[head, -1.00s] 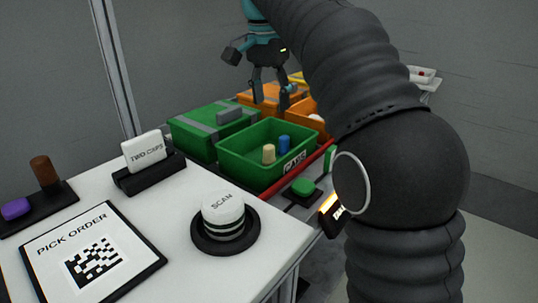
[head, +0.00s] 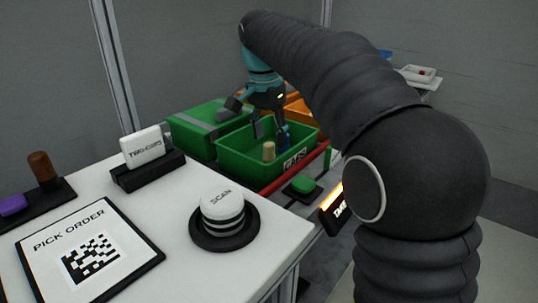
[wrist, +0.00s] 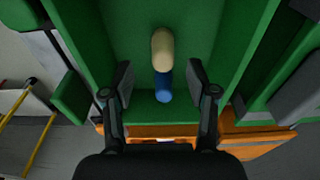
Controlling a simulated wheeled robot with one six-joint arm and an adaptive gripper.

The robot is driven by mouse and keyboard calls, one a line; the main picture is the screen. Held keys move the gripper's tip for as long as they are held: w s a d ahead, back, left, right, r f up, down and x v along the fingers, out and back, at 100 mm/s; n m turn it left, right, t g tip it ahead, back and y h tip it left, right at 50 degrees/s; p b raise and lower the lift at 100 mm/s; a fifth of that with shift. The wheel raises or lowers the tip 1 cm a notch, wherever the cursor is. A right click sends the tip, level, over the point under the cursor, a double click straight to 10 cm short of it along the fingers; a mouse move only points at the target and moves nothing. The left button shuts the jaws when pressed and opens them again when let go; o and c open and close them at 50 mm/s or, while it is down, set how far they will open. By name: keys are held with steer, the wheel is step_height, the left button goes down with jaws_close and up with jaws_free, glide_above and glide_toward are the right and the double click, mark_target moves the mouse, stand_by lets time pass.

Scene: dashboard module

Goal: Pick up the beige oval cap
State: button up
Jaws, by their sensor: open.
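The beige oval cap (head: 268,151) stands in the green bin (head: 230,158) labelled CAPS, and it also shows in the wrist view (wrist: 162,48). A blue peg-like piece (wrist: 164,88) is close to it; in the head view a finger partly hides the blue piece. My gripper (head: 270,132) is over the bin, pointing down. In the wrist view my gripper (wrist: 162,82) is open and empty; the blue piece shows between its fingers, and the beige cap lies farther up the picture, beyond the fingertips.
A lidded green box (head: 196,128) stands left of the bin, and orange bins (head: 297,110) are behind. A white table (head: 150,215) in front holds the SCAN button (head: 222,207), a TWO CAPS sign (head: 144,147) and a pick order board (head: 90,250).

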mark_target(269, 144)
steer(key=shift+w+f, duration=0.2)
steer(key=shift+f, duration=1.65)
steer(key=c, duration=1)
steer(key=shift+c, duration=0.2)
steer(key=shift+r, duration=0.15)
